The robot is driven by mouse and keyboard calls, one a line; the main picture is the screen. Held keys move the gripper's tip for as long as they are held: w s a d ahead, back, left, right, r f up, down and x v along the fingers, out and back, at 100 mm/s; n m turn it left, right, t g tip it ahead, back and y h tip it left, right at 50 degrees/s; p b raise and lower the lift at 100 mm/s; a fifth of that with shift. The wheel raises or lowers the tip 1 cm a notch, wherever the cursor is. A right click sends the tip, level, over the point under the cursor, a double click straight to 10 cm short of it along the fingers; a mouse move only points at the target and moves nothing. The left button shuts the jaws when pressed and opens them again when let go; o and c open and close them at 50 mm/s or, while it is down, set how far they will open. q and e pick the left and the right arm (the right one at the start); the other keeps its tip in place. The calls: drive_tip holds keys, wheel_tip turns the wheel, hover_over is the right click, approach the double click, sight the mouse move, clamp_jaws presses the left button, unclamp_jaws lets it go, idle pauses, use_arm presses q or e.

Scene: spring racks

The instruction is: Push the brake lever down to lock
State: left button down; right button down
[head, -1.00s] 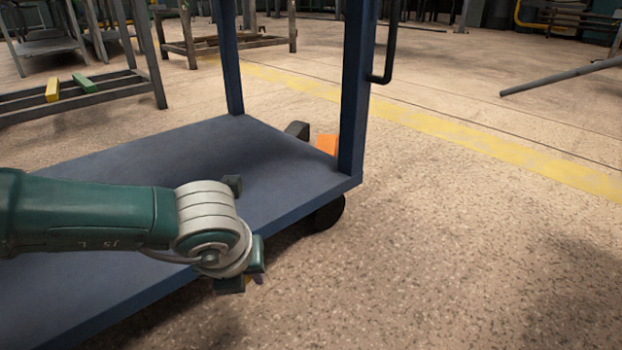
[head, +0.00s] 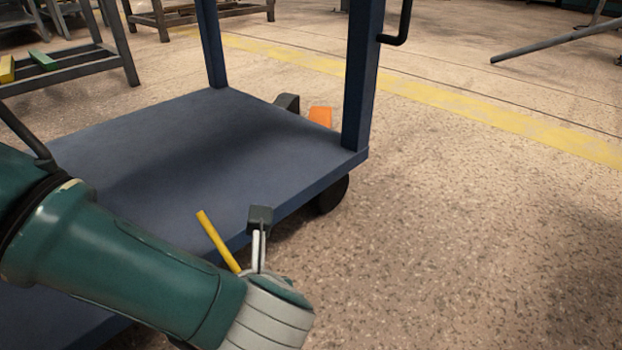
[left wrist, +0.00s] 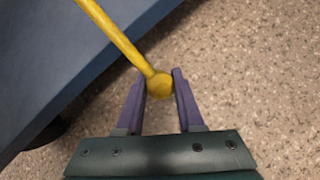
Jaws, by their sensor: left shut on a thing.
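A yellow brake lever (head: 219,241) shows beside the near edge of the blue cart deck in the head view, slanting down right until my wrist hides its lower end. In the left wrist view it is a yellow rod (left wrist: 112,36) ending in a round knob (left wrist: 160,86). My left gripper (left wrist: 159,80) has its two purple fingers on either side of the knob, shut on it. In the head view my left arm and wrist hide the fingers. My right gripper is in neither view.
The blue cart (head: 150,150) has an empty deck, upright posts and a black wheel (head: 333,194). An orange piece (head: 320,116) lies low behind the near post. A rack with green and yellow bars (head: 42,60) stands at left.

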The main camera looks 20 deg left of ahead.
use_arm(q)
drive_tip(key=shift+a+r, duration=0.1)
idle(0.3)
drive_tip(key=c, duration=0.9)
unclamp_jaws()
drive_tip(key=o, duration=0.4)
drive_tip(key=shift+a, duration=0.15)
drive_tip(key=shift+c, duration=0.2)
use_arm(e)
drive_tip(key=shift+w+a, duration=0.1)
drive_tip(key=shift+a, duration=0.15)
use_arm(q)
drive_tip(key=p+v, duration=0.7)
drive_tip(key=v, duration=0.3)
drive_tip(key=shift+p, duration=0.3)
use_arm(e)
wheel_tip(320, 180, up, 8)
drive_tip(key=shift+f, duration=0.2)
